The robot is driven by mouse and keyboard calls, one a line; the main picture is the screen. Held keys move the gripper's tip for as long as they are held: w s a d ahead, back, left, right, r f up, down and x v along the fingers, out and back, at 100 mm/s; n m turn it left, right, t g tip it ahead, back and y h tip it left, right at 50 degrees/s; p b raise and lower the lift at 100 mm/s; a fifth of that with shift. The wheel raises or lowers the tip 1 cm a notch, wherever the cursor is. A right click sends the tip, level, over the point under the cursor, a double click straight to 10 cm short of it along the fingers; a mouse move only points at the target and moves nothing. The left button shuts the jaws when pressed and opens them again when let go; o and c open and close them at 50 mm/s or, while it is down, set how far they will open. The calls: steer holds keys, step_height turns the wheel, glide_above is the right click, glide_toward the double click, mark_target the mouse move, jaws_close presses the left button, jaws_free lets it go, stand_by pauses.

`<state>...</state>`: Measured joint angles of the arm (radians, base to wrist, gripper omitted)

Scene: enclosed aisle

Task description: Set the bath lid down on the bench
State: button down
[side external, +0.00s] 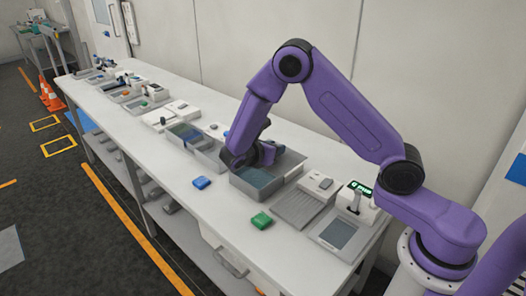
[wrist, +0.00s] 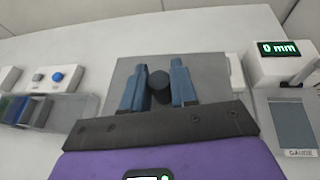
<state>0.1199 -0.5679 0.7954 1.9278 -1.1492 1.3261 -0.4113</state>
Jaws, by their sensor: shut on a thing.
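The bath lid (wrist: 211,72) is a flat grey plate with a dark round knob (wrist: 160,82), seen in the wrist view. My gripper (wrist: 161,74) is shut on the knob, one blue-grey finger on each side. In the side view my gripper (side external: 264,155) is low over a grey bath (side external: 262,195) with teal contents, partly hiding it. I cannot clearly make out the lid's edges there, nor its height above the bath. The bench (side external: 222,222) is a long pale table with bare surface along its front edge.
A blue block (side external: 201,183) and a green block (side external: 261,221) lie near the front edge. A ribbed grey tray (side external: 297,208) and a gauge with a green display (side external: 360,188) stand right of the bath. Divided bins (side external: 190,136) stand left. A wall runs behind.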

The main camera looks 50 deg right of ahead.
steer(key=s, duration=0.2)
steer(key=s+r, duration=0.2)
steer(key=s, duration=0.1)
steer(key=shift+s+a+r, duration=0.25)
steer(key=shift+s+a, duration=0.05)
steer(key=s+a+f, duration=0.1)
steer(key=a+f, duration=0.1)
steer(key=a, duration=0.4)
steer(key=s+a+f, duration=0.2)
steer(key=a+f, duration=0.1)
steer(key=a, duration=0.2)
glide_above(229, 211)
steer(key=s, duration=0.1)
step_height(229, 211, down, 8)
steer(key=shift+s+d+f, duration=0.1)
steer(key=shift+d+f, duration=0.05)
steer(key=shift+f, duration=0.05)
steer(key=shift+w+f, duration=0.6)
steer(key=shift+f, duration=1.5)
